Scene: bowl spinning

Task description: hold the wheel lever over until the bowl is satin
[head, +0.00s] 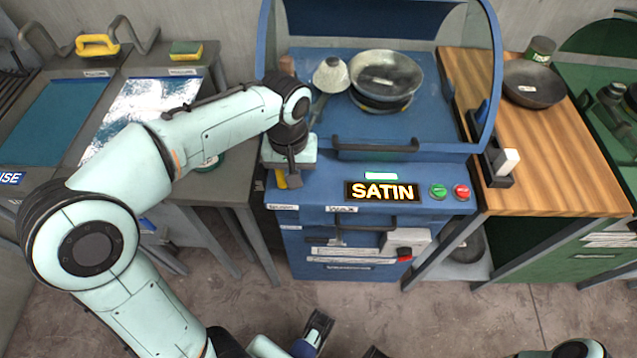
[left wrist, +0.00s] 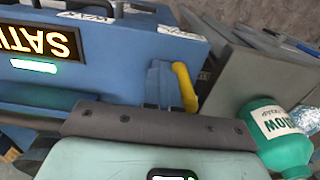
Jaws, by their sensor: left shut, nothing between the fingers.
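A grey bowl (head: 386,68) sits on the wheel inside the blue cabinet (head: 310,90). A lit sign (head: 382,192) on the cabinet front reads SATIN. It also shows upside down in the left wrist view (left wrist: 40,42). My left gripper (head: 290,182) is shut and empty at the front left of the cabinet. The yellow lever (head: 281,181) is beside its fingers; in the left wrist view the lever (left wrist: 185,88) is right of the fingertips. I cannot tell if they touch. Dark parts at the bottom edge may be my right gripper (head: 345,340), mostly cut off.
Green and red buttons (head: 438,192) are right of the sign. A wooden bench (head: 530,130) with a dark bowl (head: 534,84) is at right. A green bottle (left wrist: 282,140) shows in the left wrist view.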

